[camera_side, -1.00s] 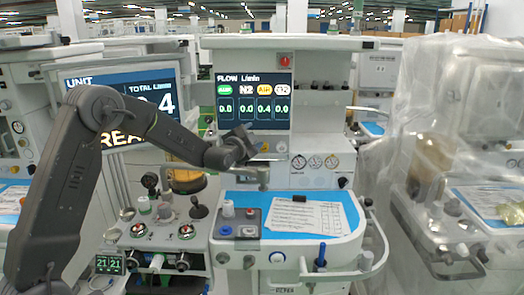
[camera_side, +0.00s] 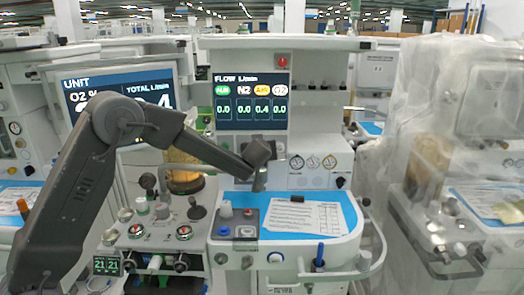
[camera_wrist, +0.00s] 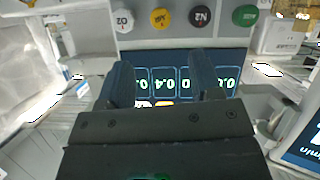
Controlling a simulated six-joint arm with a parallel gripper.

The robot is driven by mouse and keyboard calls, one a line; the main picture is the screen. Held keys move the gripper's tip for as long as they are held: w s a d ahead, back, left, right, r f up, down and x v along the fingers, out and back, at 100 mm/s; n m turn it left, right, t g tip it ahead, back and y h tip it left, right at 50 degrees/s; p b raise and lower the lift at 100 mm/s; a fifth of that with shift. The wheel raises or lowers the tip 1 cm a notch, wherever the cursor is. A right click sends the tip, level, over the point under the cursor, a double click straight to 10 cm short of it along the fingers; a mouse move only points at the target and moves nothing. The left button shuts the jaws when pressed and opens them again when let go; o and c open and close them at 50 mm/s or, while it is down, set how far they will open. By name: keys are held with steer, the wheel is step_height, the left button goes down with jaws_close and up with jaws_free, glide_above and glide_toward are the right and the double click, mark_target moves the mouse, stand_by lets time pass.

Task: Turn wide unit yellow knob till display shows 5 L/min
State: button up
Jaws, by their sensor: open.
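The wide unit's flow display (camera_side: 252,100) reads 0.0, 0.0, 0.4 and 0.0 in the side view; the 0.4 stands under the yellow label. It shows upside down between my fingers in the wrist view (camera_wrist: 172,82). The yellow knob (camera_wrist: 160,18) is at the top of the wrist view, between the white O2 knob (camera_wrist: 123,20) and the black N2 knob (camera_wrist: 200,16). A green knob (camera_wrist: 245,15) is at the right. My gripper (camera_wrist: 162,72) is open and empty, apart from the yellow knob. In the side view my arm's end hides part of the panel below the display.
A blue-topped worktop (camera_side: 335,212) with a paper sheet (camera_side: 300,216) lies below the panel. Gauges (camera_side: 313,162) are right of my arm's end. Another unit's screen (camera_side: 118,92) is at the left. A plastic-covered cart (camera_side: 440,150) stands at the right.

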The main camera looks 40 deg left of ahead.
steer(key=x, duration=1.1)
steer(key=shift+f, duration=0.1)
steer(key=c, duration=0.9)
